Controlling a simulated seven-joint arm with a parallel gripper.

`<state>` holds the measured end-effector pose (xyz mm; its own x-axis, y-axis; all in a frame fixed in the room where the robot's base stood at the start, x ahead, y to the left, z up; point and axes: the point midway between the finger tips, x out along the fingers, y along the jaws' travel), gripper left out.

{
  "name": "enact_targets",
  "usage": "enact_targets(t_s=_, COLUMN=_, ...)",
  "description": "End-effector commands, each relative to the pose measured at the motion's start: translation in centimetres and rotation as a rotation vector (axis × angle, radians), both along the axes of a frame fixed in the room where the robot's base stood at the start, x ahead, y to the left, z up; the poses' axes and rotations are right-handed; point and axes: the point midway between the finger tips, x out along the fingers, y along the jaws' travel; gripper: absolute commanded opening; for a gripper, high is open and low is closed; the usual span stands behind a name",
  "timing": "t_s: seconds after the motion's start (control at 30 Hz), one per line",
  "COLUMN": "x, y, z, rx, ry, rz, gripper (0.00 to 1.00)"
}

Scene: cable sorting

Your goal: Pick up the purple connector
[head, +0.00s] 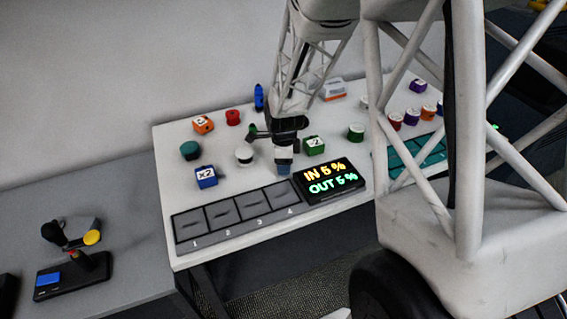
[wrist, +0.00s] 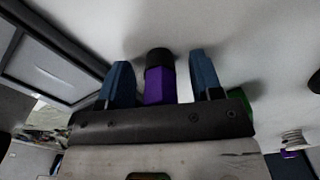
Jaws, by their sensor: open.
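The purple connector (wrist: 159,88), a purple block with a dark round end, shows in the wrist view between my two blue fingertips. My gripper (wrist: 160,80) is open, with a gap on both sides of the connector and neither finger seen touching it. In the head view my gripper (head: 284,167) is low over the white table, between a white round piece and a green x2 block. The connector is not made out there, seemingly hidden by the gripper.
The white table (head: 185,240) holds a grey numbered tray (head: 203,241) and a black IN/OUT display (head: 348,196) in front of my gripper. A white round piece (head: 244,155), green block (head: 314,146) and blue x2 block (head: 206,177) stand near. A purple block (head: 418,86) is far right.

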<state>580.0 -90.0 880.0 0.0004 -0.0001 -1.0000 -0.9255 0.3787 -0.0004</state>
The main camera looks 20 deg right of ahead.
Motion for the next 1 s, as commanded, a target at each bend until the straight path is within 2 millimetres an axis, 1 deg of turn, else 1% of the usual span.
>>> enact_targets(t_s=0.13, x=0.0, y=0.0, z=0.0, rx=0.000, ry=0.000, rz=0.000, gripper=0.60)
enact_targets(t_s=0.17, x=0.0, y=0.0, z=0.0, rx=0.000, ry=0.000, rz=0.000, gripper=0.56)
enact_targets(t_s=0.3, x=0.0, y=0.0, z=0.0, rx=0.000, ry=0.000, rz=0.000, gripper=0.35)
enact_targets(t_s=0.5, x=0.0, y=0.0, z=0.0, rx=0.000, ry=0.000, rz=0.000, gripper=0.05)
enact_targets(t_s=0.8, x=0.0, y=0.0, z=0.2, rx=0.000, ry=0.000, rz=0.000, gripper=0.05)
enact_targets(t_s=1.0, x=0.0, y=0.0, z=1.4, rx=0.000, ry=-0.001, rz=0.000, gripper=0.05)
